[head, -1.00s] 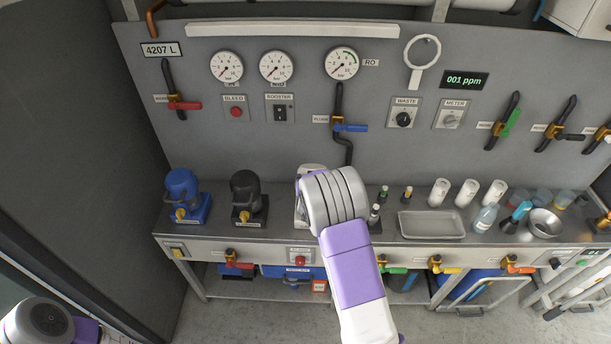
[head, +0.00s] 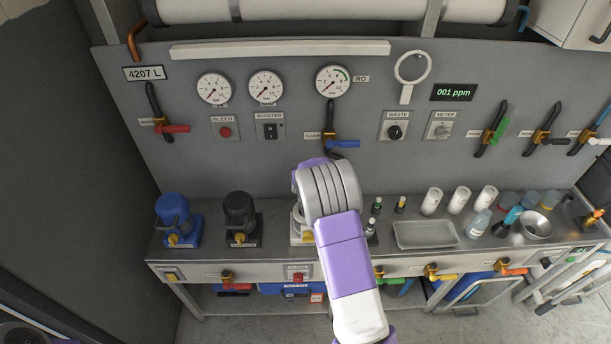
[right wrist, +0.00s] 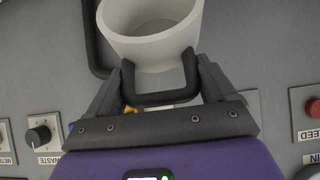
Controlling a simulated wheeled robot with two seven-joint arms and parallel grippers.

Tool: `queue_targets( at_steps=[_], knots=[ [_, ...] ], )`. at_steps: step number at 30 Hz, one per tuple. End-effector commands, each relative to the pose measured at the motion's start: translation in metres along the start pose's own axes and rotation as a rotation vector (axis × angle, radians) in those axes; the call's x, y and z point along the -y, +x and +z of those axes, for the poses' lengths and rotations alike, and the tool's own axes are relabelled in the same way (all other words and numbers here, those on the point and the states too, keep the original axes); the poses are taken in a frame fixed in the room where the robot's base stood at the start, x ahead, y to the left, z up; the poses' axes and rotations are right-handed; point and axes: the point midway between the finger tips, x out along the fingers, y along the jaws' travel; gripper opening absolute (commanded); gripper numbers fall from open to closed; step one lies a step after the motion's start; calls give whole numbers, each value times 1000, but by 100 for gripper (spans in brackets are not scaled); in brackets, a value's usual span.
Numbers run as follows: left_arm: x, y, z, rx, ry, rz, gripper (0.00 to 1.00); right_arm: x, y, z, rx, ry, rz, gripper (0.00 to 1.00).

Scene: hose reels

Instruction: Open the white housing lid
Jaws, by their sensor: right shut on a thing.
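The white housing (head: 297,228) stands on the bench to the right of the black one, mostly hidden behind my right wrist in the head view. In the right wrist view a white, cup-like round part (right wrist: 150,42) with a hollow inside shows ahead, with a black U-shaped handle (right wrist: 160,98) on its near side. My right gripper (right wrist: 162,88) is shut on this handle, one finger at each side. I cannot tell whether the white part touches the housing base. My left gripper is out of view.
A blue housing (head: 174,215) and a black housing (head: 241,215) stand to the left. Small bottles, a metal tray (head: 426,234) and white cups (head: 458,200) stand to the right. The back panel (head: 250,160) carries gauges, knobs and valve levers close behind.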

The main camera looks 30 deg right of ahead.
Motion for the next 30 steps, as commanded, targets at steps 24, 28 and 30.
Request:
queue_targets(
  at_steps=[24,28,30],
  knots=[
    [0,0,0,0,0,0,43,-1,0,-2,-5,0,0,100],
    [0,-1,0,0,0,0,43,0,-9,-3,-5,-1,-1,100],
    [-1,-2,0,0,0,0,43,1,-20,-3,-5,0,-2,100]
  ],
)
